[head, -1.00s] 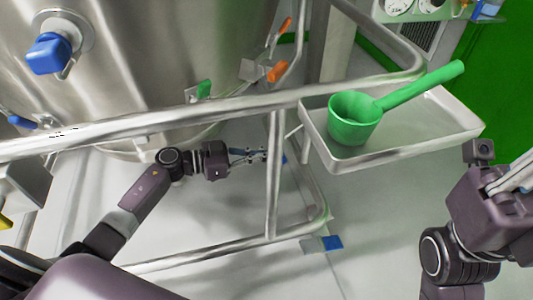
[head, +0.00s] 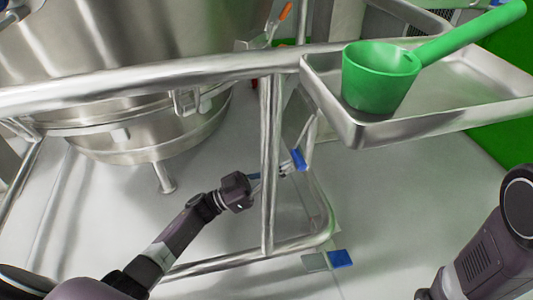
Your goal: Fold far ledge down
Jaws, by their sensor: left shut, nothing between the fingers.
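The ledge is a shallow metal tray (head: 420,128) that sticks out level from the right end of the rail. A green scoop (head: 375,80) lies in it, its handle reaching over the far right rim. A slanted strut under the ledge carries a blue tab (head: 298,158). My left gripper (head: 284,171) is beneath the ledge, partly behind the upright post, with its shut fingers close to the blue tab. I cannot tell whether they touch it. Only a link of my right arm shows at the lower right; its gripper is out of view.
A metal rail (head: 150,80) crosses in front of a large steel vessel (head: 110,45). An upright post (head: 267,190) joins it to a low bent tube frame (head: 325,215). Another blue tab (head: 340,258) sits low beside the frame. Floor right of it is clear.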

